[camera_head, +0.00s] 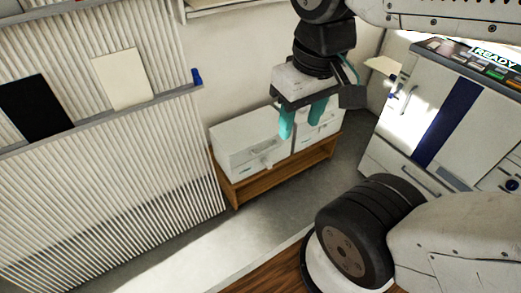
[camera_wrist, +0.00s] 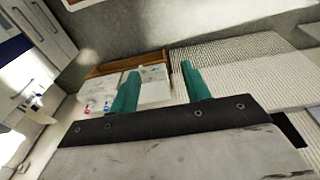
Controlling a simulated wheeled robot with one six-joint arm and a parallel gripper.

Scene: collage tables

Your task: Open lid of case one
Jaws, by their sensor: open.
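Two white cases stand side by side on a low wooden bench (camera_head: 238,192) against the wall. The left case (camera_head: 245,150) shows its front with a small latch or handle, and its lid looks shut. The right case (camera_head: 328,130) is partly hidden behind my gripper. I cannot read which one is case one. My gripper (camera_head: 302,120) has teal fingers, open and empty, pointing down in front of the cases in the head view. In the wrist view, white case surfaces (camera_wrist: 155,92) show between and beside the fingers (camera_wrist: 160,68), apart from them as far as I can tell.
A ribbed white panel (camera_head: 130,170) with a ledge, a black sheet (camera_head: 35,108) and a cream sheet (camera_head: 121,78) stands at left. A white machine (camera_head: 420,110) with a blue stripe and a READY sign stands at right. Grey floor (camera_head: 270,215) lies clear before the bench.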

